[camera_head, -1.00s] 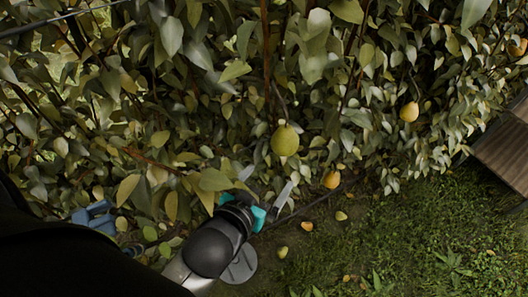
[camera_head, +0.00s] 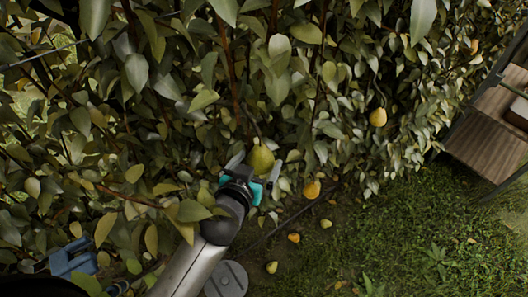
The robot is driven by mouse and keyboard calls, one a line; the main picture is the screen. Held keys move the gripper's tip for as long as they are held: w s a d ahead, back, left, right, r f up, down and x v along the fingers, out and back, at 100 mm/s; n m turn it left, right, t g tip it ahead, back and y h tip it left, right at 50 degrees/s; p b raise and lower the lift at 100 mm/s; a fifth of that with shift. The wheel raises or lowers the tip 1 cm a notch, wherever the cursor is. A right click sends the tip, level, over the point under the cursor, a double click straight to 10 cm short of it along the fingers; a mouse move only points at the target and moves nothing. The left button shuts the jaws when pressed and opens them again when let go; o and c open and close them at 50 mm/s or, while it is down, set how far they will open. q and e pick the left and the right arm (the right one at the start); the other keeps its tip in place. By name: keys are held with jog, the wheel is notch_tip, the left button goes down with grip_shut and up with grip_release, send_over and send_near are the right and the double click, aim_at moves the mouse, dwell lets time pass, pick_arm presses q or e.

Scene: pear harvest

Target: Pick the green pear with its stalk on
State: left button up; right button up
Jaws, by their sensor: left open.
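The green pear (camera_head: 262,159) hangs among the leaves near the middle of the head view. My left gripper (camera_head: 255,168) is at the pear, with one finger on its left and the other at its lower right. The fingers are open, and the pear appears to lie between or just beyond them. I cannot tell whether they touch it. The pear's stalk runs up into the leaves and is hard to make out.
A yellow pear (camera_head: 378,117) hangs to the right, and an orange-yellow pear (camera_head: 312,189) hangs close to the right of my gripper. Several fruits or leaves lie on the grass. A wooden crate or table (camera_head: 488,145) stands at right. Dense leaves and branches surround the pear.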

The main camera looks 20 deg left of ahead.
aim_at(264, 158)
pick_arm(q)
jog(key=x, duration=0.4)
jog(key=shift+w+f, duration=0.15)
jog(key=shift+w, duration=0.2)
jog(key=shift+w+d, duration=0.1)
jog(key=shift+w, duration=0.05)
jog(key=c, duration=1.4)
jog(key=shift+o, duration=0.2)
jog(key=shift+s+d+g+p, duration=0.1)
jog(key=shift+s+g+p, duration=0.4)
jog(key=shift+p, duration=1.25)
jog(key=shift+s+f+g+p, duration=0.1)
jog(key=shift+f+g+p, duration=0.15)
jog(key=shift+p, duration=0.3)
